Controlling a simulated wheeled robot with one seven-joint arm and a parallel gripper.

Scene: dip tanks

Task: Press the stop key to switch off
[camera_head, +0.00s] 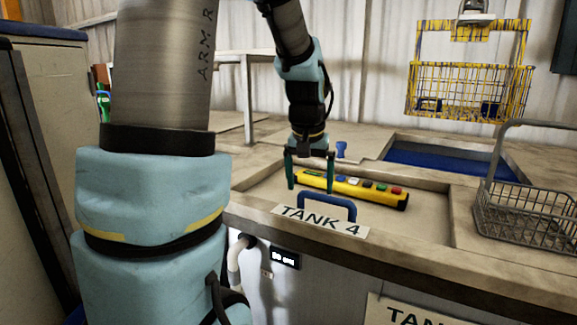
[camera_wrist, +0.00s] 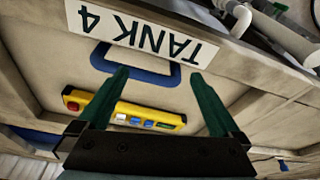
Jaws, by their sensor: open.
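A yellow control pendant (camera_head: 350,189) lies in the shallow recess of the worktop behind the TANK 4 sign. A row of coloured keys runs along its top, with a red key (camera_head: 396,191) near the right end. No lettering on the keys is readable. My gripper (camera_head: 310,187) is open and empty, pointing down near the pendant's left end, apart from the red key. In the wrist view my gripper's fingers (camera_wrist: 160,75) show over the pendant (camera_wrist: 172,119). There the red key (camera_wrist: 72,106) is at the far left, outside the left finger, which hides part of the pendant.
A blue handle (camera_head: 328,200) stands in front of the pendant, behind the TANK 4 sign (camera_head: 320,221). A grey wire basket (camera_head: 530,212) stands at the right. A yellow basket (camera_head: 470,92) hangs over a blue tank (camera_head: 445,168). A small display (camera_head: 284,257) is on the front panel.

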